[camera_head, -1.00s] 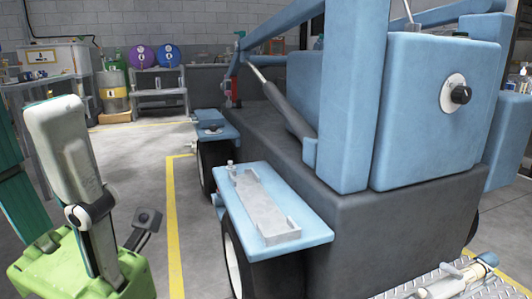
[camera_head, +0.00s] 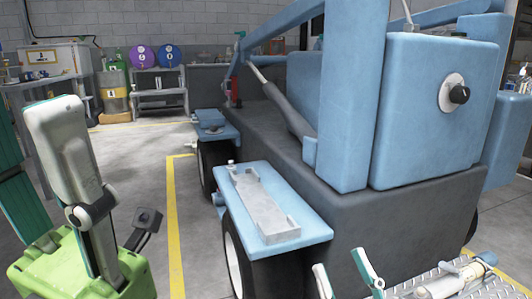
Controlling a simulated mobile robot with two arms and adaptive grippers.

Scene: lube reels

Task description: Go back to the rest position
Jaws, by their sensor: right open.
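My right gripper (camera_head: 344,268) comes up at the bottom edge, right of the middle. Its two pale, teal-edged fingers are spread apart with nothing between them. They show in front of the grey lower body (camera_head: 400,225) of a large blue machine (camera_head: 437,110); I cannot tell the distance.
A blue ledge (camera_head: 305,228) with a grey tray juts from the machine above a wheel. A tread plate (camera_head: 497,290) with white and metal hardware lies at the lower right. Purple and blue reels (camera_head: 141,57) (camera_head: 168,56) stand at the back. The floor beside the yellow line (camera_head: 172,220) is clear.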

